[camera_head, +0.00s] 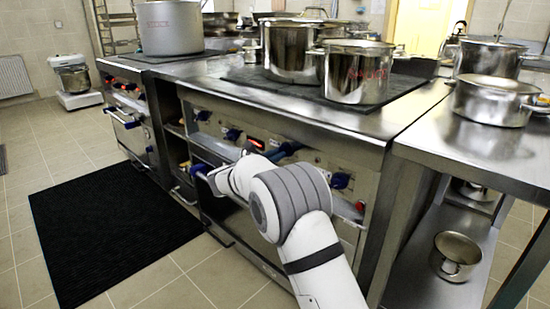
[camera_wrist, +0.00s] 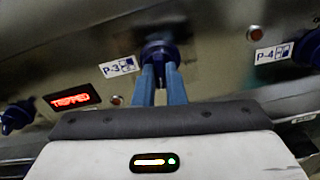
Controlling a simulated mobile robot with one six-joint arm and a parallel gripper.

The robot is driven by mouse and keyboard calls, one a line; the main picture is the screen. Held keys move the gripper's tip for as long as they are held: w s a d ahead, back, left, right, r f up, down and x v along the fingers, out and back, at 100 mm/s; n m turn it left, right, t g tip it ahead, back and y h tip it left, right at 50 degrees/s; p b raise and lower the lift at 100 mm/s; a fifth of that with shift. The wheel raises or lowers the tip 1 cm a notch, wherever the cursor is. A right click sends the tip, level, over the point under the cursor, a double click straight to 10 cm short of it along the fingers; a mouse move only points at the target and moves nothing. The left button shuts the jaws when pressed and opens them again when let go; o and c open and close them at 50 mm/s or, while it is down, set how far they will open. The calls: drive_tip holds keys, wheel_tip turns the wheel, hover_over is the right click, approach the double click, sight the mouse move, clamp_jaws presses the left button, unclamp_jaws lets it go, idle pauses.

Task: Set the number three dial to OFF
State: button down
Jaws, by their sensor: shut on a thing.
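The stove's front panel carries several blue dials. In the wrist view, the blue dial (camera_wrist: 158,48) beside the label P-3 (camera_wrist: 119,67) is between the tips of my gripper (camera_wrist: 160,72). My gripper's two blue fingers are shut on this dial. Its pointer and any OFF mark are hidden or too dark to read. In the head view, my gripper (camera_head: 286,152) reaches the panel, largely hidden by my white arm.
A lit red display (camera_wrist: 72,98) reads "TRIPPED". Another blue dial (camera_wrist: 18,116) is at left, and one (camera_wrist: 308,48) is by the P-4 label. Steel pots, including one pot (camera_head: 357,72), stand on the stovetop. A black mat (camera_head: 110,235) lies on the floor.

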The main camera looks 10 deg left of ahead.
drive_tip(key=m+p, duration=1)
drive_tip(key=m, duration=0.7)
drive_tip(key=m+p, duration=1.1)
drive_tip(key=m, duration=0.6)
drive_tip(key=shift+a+r, duration=0.15)
drive_tip(key=shift+a, duration=0.05)
drive_tip(key=shift+p, duration=0.35)
idle(0.3)
drive_tip(key=c, duration=1.5)
unclamp_jaws()
drive_tip(key=shift+d, duration=0.1)
